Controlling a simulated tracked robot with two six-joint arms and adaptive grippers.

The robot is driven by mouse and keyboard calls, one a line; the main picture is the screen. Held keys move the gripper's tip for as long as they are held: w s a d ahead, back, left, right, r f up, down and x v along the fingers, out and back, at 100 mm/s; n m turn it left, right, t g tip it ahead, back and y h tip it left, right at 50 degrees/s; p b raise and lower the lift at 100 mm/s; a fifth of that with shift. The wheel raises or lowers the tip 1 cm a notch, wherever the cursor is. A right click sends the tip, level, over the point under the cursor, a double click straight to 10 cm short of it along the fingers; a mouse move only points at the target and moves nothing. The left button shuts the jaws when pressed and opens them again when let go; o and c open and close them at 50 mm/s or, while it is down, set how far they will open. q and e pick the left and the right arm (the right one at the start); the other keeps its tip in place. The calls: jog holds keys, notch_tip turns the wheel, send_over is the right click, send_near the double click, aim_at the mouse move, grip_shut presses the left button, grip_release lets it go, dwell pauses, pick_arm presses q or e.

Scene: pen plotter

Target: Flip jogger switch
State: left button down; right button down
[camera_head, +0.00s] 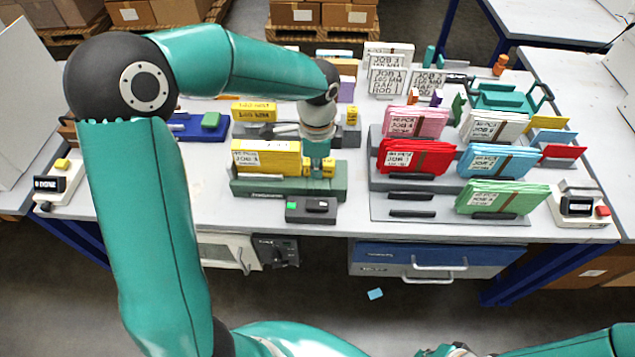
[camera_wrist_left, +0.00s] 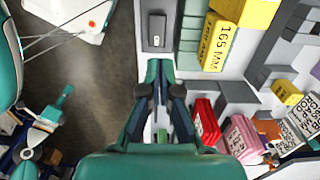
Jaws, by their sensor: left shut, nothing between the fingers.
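The jogger (camera_head: 335,183) is a green tray at the table's front holding yellow job packs (camera_head: 262,157). A dark control box (camera_head: 311,209) sits at its front edge, with a small green button (camera_head: 292,205) and a black switch (camera_head: 318,205). The box also shows in the left wrist view (camera_wrist_left: 157,32), beyond my fingertips. My left gripper (camera_head: 318,168) points down over the jogger's right part, behind the box. In the left wrist view its fingers (camera_wrist_left: 160,66) are shut and empty, apart from the box. Which way the switch is set is too small to tell.
Racks with red (camera_head: 412,158), pink, blue and green packs stand to the right. A second jogger-like tray (camera_head: 352,137) stands behind. A white device (camera_head: 62,186) sits far left and another (camera_head: 581,208) far right.

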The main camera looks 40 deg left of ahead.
aim_at(313, 204)
pick_arm(q)
notch_tip(313, 204, up, 3)
jog(key=shift+f, duration=0.15)
jog(key=b, duration=0.3)
jog(key=s+b, duration=0.1)
jog(key=b, duration=0.3)
jog(key=shift+a+r+b, duration=0.2)
jog(key=shift+b, duration=0.1)
jog(key=shift+w, duration=0.1)
notch_tip(313, 204, down, 14)
jog(key=shift+f, duration=0.1)
dwell(0.6)
